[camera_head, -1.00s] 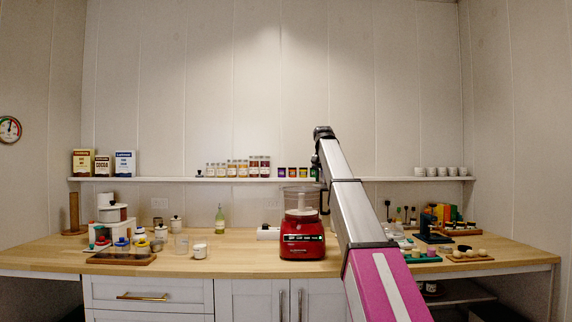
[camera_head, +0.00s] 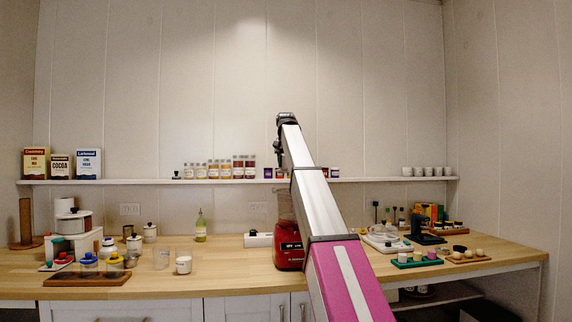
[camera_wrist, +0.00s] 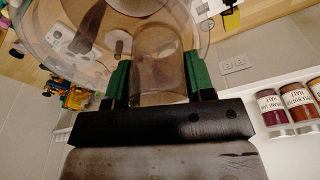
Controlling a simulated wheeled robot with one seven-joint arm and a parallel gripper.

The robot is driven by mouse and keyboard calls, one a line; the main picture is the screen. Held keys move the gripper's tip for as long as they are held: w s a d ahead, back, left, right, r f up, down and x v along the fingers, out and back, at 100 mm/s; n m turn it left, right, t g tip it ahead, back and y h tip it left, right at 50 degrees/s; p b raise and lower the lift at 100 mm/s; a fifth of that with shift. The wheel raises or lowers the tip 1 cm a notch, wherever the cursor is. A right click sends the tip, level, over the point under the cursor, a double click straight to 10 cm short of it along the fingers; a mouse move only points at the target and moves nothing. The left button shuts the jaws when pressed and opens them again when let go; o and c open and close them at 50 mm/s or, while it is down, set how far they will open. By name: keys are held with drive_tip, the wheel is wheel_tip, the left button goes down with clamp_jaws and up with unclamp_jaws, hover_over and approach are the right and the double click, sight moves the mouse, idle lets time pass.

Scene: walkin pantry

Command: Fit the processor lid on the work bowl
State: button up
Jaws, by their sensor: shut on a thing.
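The red food processor (camera_head: 288,250) stands on the wooden counter, its right side hidden by my arm. Its clear work bowl (camera_head: 284,206) sits on top, partly hidden. In the wrist view, my gripper (camera_wrist: 158,76) has its green-padded fingers shut on the upright clear tube of the transparent processor lid (camera_wrist: 160,58). The lid's wide round rim spreads around and beyond the fingers, with see-through parts blurring what lies behind. My arm hides the lid and fingers in the head view, so I cannot tell how far the lid is from the bowl.
A shelf (camera_head: 130,182) with jars and boxes runs along the back wall. Trays crowd the right side. The counter directly left of the processor is fairly clear.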

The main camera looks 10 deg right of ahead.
drive_tip(key=shift+f, duration=2.9)
drive_tip(key=shift+f, duration=1.05)
drive_tip(key=o, duration=1.1)
drive_tip(key=shift+o, duration=0.2)
drive_tip(key=shift+r, duration=0.1)
